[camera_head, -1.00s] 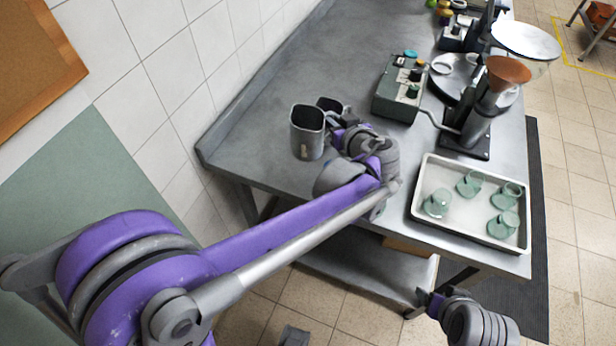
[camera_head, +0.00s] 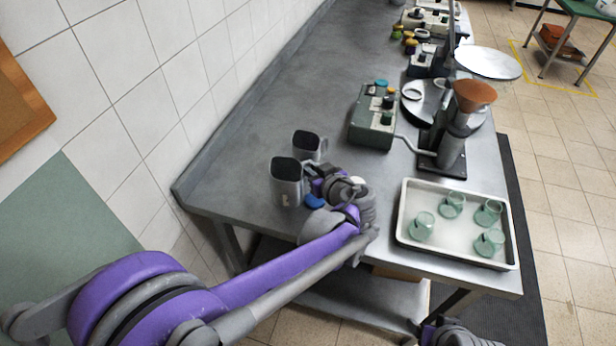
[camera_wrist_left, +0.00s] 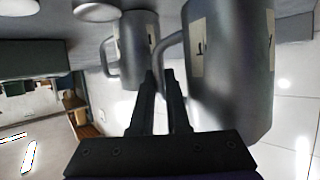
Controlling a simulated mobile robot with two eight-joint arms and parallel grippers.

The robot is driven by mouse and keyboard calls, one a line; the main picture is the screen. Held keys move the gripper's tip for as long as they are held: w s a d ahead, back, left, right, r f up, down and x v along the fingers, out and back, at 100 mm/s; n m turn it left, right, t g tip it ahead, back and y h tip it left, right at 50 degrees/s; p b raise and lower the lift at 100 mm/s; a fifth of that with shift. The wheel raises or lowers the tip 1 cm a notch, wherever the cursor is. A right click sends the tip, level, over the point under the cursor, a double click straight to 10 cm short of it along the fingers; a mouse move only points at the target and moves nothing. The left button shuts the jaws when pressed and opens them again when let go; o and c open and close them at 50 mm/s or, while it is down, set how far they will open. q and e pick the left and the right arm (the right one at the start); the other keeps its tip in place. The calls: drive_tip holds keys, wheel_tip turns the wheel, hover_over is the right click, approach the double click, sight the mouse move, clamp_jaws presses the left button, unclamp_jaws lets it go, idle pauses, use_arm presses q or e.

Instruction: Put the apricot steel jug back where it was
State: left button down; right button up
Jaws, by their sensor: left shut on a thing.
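Two grey steel jugs stand close together at the table's near left end; I see no apricot colour on either. My left gripper (camera_head: 314,182) is shut on the handle of the nearer jug (camera_head: 285,188), which is upright. Whether its base touches the table is unclear. In the left wrist view this held jug (camera_wrist_left: 232,85) is on the right, with pale labels, its handle at the fingers (camera_wrist_left: 163,80). The other jug (camera_head: 306,148) stands just behind; it also shows in the wrist view (camera_wrist_left: 138,50). My right gripper (camera_head: 428,330) is partly cut off at the bottom edge.
A blue disc (camera_head: 314,201) lies below my left gripper. A green control box (camera_head: 372,122) and a grinder with a brown hopper (camera_head: 455,125) stand farther back. A white tray (camera_head: 404,222) holds several green glass cups. Bare tabletop (camera_head: 260,130) lies behind the jugs.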

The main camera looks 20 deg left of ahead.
use_arm(q)
drive_tip(key=shift+f, duration=1.45)
drive_tip(key=shift+f, duration=0.15)
drive_tip(key=c, duration=0.9)
unclamp_jaws()
